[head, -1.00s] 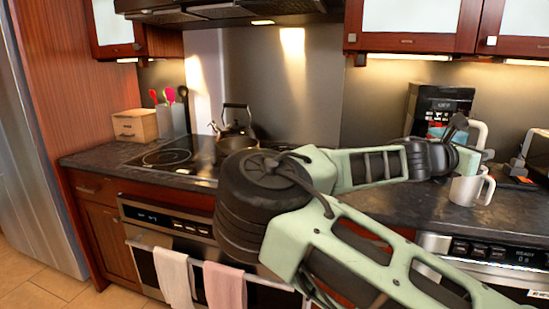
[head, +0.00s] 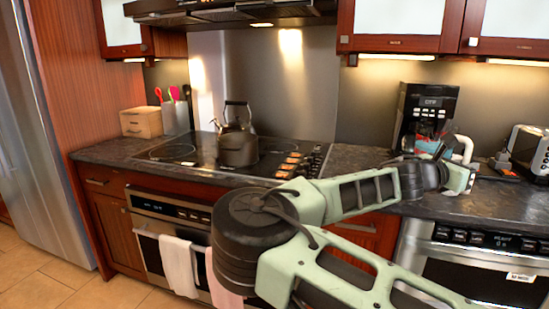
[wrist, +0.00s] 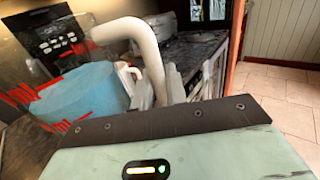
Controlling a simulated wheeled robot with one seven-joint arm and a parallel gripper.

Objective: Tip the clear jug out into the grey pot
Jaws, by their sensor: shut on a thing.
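The clear jug (head: 427,145) has red markings, a white handle and blue contents. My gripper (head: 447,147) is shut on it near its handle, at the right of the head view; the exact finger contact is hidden. The wrist view shows the blue contents (wrist: 85,92) and the white handle (wrist: 150,50) close beyond my gripper. The contents look still inside the jug. The grey pot (head: 238,153) stands on the stove, well left of my gripper, with a dark kettle's arched handle (head: 238,104) showing above and behind it.
A coffee maker (head: 408,110) stands on the right counter behind the jug, and a toaster (head: 530,150) is farther right. The range hood (head: 200,8) hangs above the stove. A utensil holder (head: 175,120) and wooden box (head: 141,122) stand left. The counter's front edge runs below my arm.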

